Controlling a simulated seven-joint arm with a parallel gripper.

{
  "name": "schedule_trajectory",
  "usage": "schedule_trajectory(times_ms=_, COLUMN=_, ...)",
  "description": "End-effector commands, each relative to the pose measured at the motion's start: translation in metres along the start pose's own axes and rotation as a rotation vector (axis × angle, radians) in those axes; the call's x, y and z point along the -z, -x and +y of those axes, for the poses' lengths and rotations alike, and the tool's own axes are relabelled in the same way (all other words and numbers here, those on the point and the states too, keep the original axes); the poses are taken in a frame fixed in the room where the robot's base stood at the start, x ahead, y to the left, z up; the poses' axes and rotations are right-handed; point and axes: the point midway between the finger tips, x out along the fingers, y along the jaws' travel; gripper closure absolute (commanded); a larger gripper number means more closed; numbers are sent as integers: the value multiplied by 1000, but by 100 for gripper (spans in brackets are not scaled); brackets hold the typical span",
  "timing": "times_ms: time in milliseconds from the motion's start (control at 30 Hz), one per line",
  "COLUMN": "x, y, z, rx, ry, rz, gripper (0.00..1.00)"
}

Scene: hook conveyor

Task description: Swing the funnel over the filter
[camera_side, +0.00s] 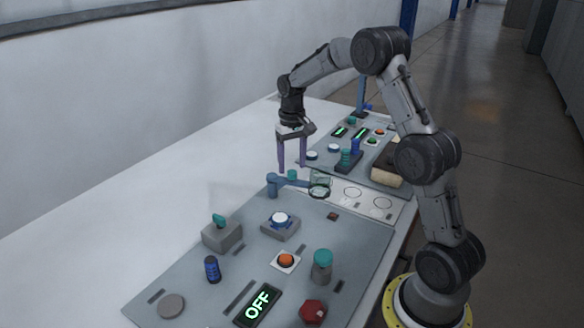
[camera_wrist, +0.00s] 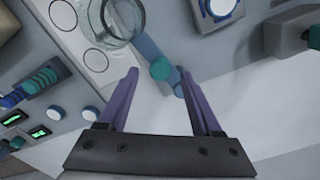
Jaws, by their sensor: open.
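The clear funnel (camera_side: 320,182) sits at the end of a blue swing arm (camera_side: 275,185) with a teal knob (camera_side: 292,174). In the wrist view the funnel (camera_wrist: 122,18) is at the top, with the blue arm (camera_wrist: 148,48) running from it. My gripper (camera_side: 292,166) is open and points down just above the knob. In the wrist view the knob (camera_wrist: 160,69) shows between the fingertips (camera_wrist: 159,74); I cannot tell whether they touch it. A white strip (camera_side: 340,205) beside the funnel bears ringed circles (camera_side: 353,193); I cannot tell which is the filter.
The near grey panel holds a blue-white button (camera_side: 281,219), an orange button (camera_side: 286,259), a teal-capped post (camera_side: 322,266) and an OFF display (camera_side: 257,305). A far panel (camera_side: 350,150) carries more controls. The white table at left is clear.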

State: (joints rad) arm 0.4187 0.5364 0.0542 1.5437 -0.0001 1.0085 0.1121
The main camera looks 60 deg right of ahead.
Motion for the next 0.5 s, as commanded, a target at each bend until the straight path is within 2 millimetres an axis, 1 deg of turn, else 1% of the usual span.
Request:
schedule_trajectory(times_ms=33, x=0, y=-6, z=0, rx=0, ry=0, rz=-1, gripper=34)
schedule_trajectory(times_ms=100, x=0, y=-12, z=0, rx=0, ry=0, rz=-1, gripper=34)
schedule_trajectory(times_ms=200, x=0, y=-17, z=0, rx=0, ry=0, rz=0, gripper=34)
schedule_trajectory(times_ms=500, x=0, y=-19, z=0, rx=0, ry=0, rz=1, gripper=34)
